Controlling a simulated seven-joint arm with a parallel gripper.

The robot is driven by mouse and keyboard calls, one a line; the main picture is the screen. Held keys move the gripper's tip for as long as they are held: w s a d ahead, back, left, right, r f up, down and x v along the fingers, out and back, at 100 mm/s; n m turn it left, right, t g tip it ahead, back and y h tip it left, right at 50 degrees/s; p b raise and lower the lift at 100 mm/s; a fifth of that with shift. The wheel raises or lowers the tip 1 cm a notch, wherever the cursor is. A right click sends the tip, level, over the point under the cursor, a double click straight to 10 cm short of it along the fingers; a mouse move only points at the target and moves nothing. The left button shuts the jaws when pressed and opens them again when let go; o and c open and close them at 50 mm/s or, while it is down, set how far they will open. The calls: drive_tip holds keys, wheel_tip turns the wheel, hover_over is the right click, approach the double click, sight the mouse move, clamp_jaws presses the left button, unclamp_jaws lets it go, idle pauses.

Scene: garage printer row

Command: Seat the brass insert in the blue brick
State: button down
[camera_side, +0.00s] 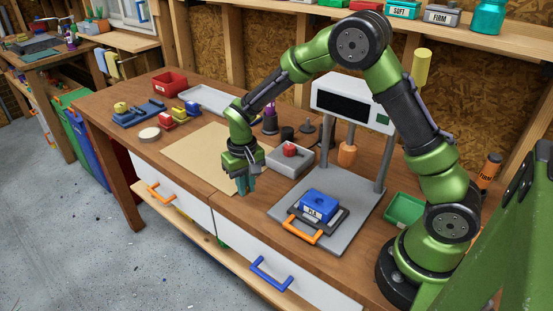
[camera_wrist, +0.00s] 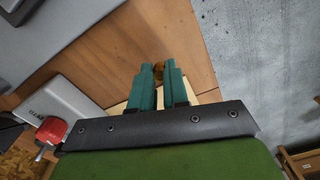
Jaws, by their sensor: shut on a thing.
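The blue brick (camera_side: 319,205), with a label on its front, sits in a dark carrier with an orange handle (camera_side: 302,230) on the grey base plate of the press. My gripper (camera_side: 245,188) points down over the front of the bench, left of the press and apart from the brick. In the wrist view, its teal fingers (camera_wrist: 158,76) are shut on the small brass insert (camera_wrist: 158,71), held at the tips. The insert cannot be made out in the side view. The brick is not clearly seen in the wrist view.
The press (camera_side: 352,103) stands on posts with an orange-brown tool (camera_side: 347,155) hanging above its base. A tan mat (camera_side: 193,158) lies left. A green bin (camera_side: 402,209) stands right of the press.

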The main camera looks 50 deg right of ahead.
drive_tip(key=r, duration=0.8)
drive_tip(key=shift+w+d, duration=0.1)
drive_tip(key=shift+d, duration=0.1)
drive_tip(key=s+d, duration=0.2)
drive_tip(key=s, duration=0.4)
drive_tip(key=s+d, duration=0.2)
drive_tip(key=s, duration=0.4)
drive_tip(key=s+d+r, duration=0.1)
drive_tip(key=s+d, duration=0.1)
drive_tip(key=s, duration=0.4)
drive_tip(key=shift+s+f, duration=0.2)
drive_tip(key=shift+f, duration=0.05)
drive_tip(key=shift+f, duration=2.1)
drive_tip(key=shift+w+f, duration=0.1)
drive_tip(key=shift+f, duration=0.25)
